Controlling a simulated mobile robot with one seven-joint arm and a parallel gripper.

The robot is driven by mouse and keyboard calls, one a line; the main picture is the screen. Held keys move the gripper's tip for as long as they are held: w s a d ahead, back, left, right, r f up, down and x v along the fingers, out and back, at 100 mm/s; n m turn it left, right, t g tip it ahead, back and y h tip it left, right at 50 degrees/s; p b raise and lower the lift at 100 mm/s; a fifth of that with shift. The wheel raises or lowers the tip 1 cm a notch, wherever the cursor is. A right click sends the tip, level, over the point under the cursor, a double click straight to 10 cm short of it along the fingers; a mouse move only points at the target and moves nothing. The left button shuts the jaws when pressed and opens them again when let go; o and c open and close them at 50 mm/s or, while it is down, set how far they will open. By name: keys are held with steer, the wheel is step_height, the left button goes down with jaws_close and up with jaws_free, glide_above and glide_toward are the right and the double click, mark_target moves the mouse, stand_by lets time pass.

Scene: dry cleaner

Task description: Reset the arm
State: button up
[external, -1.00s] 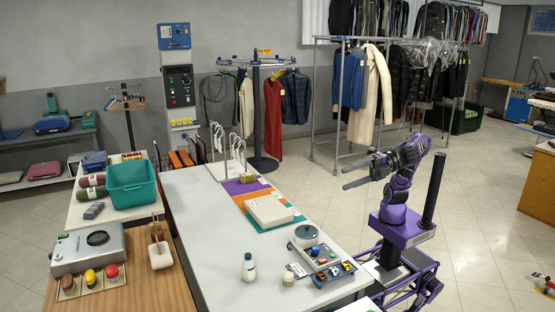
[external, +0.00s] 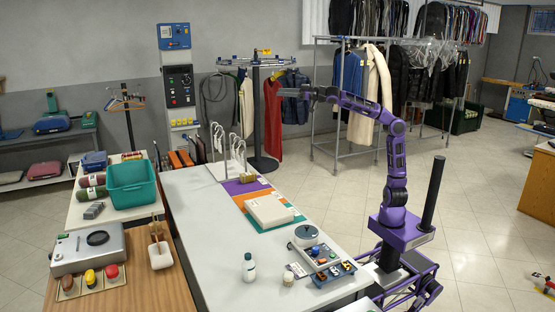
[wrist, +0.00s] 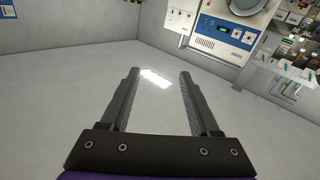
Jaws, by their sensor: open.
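My arm is purple and black and rises from my base at the right of the external view. It is stretched up and reaches to the left above the white table (external: 200,215). My gripper (external: 282,93) is at the far end of the arm, high in front of the hanging clothes, pointing left. In the wrist view my gripper (wrist: 158,75) shows two dark fingers set well apart with nothing between them.
The table carries a white box (external: 269,211), a white bottle (external: 249,268), and a tray of small items (external: 334,271). A green bin (external: 131,186) stands at the left. A clothes rack (external: 317,110) stands behind the arm. A white machine (wrist: 226,40) shows in the wrist view.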

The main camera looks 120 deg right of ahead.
steer(key=s+d+f+m+g, duration=0.1)
steer(key=s+d+f+m, duration=0.1)
steer(key=d+f, duration=0.25)
steer(key=s+a+f+n+g+y+p, duration=0.1)
steer(key=a+f+y, duration=0.2)
steer(key=f, duration=0.4)
steer(key=a+f+g+y, duration=0.1)
steer(key=a+f+y, duration=0.15)
steer(key=f, duration=0.35)
steer(key=s+a+f+n+g+y+p, duration=0.1)
steer(key=s+a+f+n+g, duration=0.1)
steer(key=s+a+f, duration=0.5)
steer(key=s+a+f+n+g+y, duration=0.2)
steer(key=s+a+f, duration=0.5)
steer(key=a, duration=0.6)
steer(key=s+a+f+n+g+y+p, duration=0.1)
steer(key=s+a+f+n+g+y, duration=0.1)
steer(key=s+a+f, duration=0.6)
step_height(320, 180, down, 2)
steer(key=a, duration=0.2)
steer(key=shift+a+n+p, duration=0.3)
steer(key=shift+n+p, duration=0.05)
steer(key=shift+n, duration=0.05)
step_height(320, 180, up, 5)
steer(key=p, duration=0.5)
